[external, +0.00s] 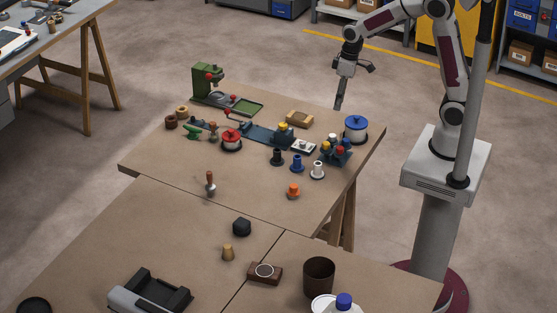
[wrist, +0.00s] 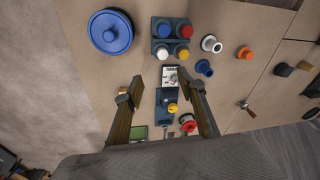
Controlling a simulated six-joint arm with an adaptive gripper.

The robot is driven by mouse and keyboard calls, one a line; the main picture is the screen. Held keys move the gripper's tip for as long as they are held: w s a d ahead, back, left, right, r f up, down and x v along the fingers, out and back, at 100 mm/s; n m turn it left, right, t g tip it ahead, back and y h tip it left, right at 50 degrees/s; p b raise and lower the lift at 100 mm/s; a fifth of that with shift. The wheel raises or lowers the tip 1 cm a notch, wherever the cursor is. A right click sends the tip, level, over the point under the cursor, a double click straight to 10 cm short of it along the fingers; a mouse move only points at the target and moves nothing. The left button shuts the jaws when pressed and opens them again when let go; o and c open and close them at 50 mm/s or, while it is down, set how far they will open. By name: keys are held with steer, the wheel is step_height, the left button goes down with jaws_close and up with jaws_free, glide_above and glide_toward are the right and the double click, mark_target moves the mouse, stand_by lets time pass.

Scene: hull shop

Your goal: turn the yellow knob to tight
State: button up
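A yellow knob (external: 283,126) sits on a low dark-blue fixture (external: 257,133) near the table's middle. In the wrist view the yellow knob (wrist: 172,107) shows between my fingers, with the fixture (wrist: 164,97) under it. A four-knob box (external: 335,155) to its right also carries a yellow knob (wrist: 182,55), beside white, blue and red ones. My gripper (external: 339,105) points down by the table's far right edge, away from both yellow knobs. In the wrist view my gripper (wrist: 158,75) has its fingers wide apart and empty. No tight mark is readable.
A white plate (external: 303,147) lies between fixture and box. A blue-lidded pot (external: 356,128) stands at the right edge. A red-topped pot (external: 231,140), a green press (external: 207,83) and several spools, including a white one (external: 317,170), stand close by. The front of this table is mostly clear.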

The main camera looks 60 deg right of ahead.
steer(key=shift+s+d+r, duration=0.1)
steer(key=shift+s+r, duration=0.05)
steer(key=shift+s, duration=0.1)
stand_by(0.3)
steer(key=n+t, duration=0.3)
glide_toward(283, 124)
steer(key=shift+w+f, duration=0.15)
steer(key=shift+f, duration=0.1)
steer(key=shift+f, duration=0.15)
steer(key=shift+x, duration=3.75)
